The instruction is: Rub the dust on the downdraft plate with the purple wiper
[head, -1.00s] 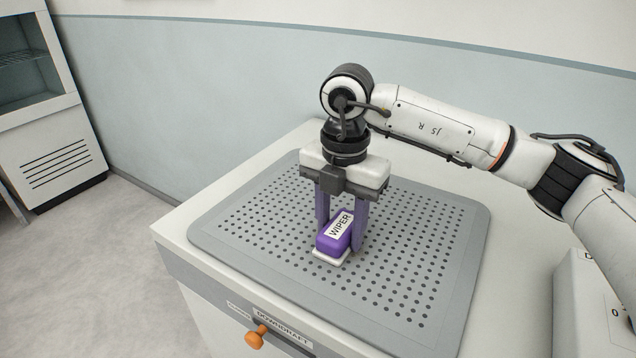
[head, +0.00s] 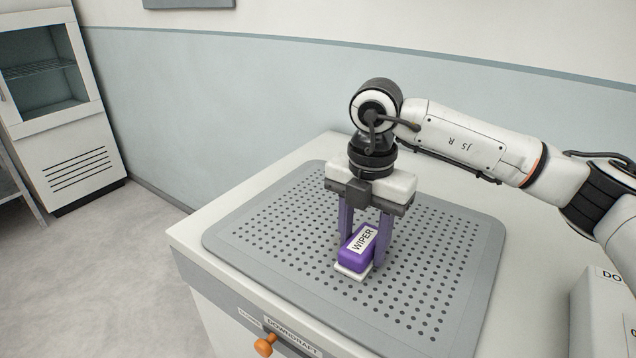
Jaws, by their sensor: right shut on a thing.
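The purple wiper (head: 357,250), with a white label and a pale pad under it, is on or just above the middle of the grey perforated downdraft plate (head: 245,238). My right gripper (head: 364,240) comes down from above and is shut on the wiper, one purple finger on each side. I cannot tell if the pad touches the plate. No dust is clearly visible on the plate; the part under the wiper is hidden. My left gripper is not in view.
The plate lies on a white cabinet with a downdraft label and an orange knob (head: 265,345) on its front. A white box (head: 598,310) stands at the right edge. A cabinet with a glass front (head: 65,120) is at the far left. Open floor lies left of the station.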

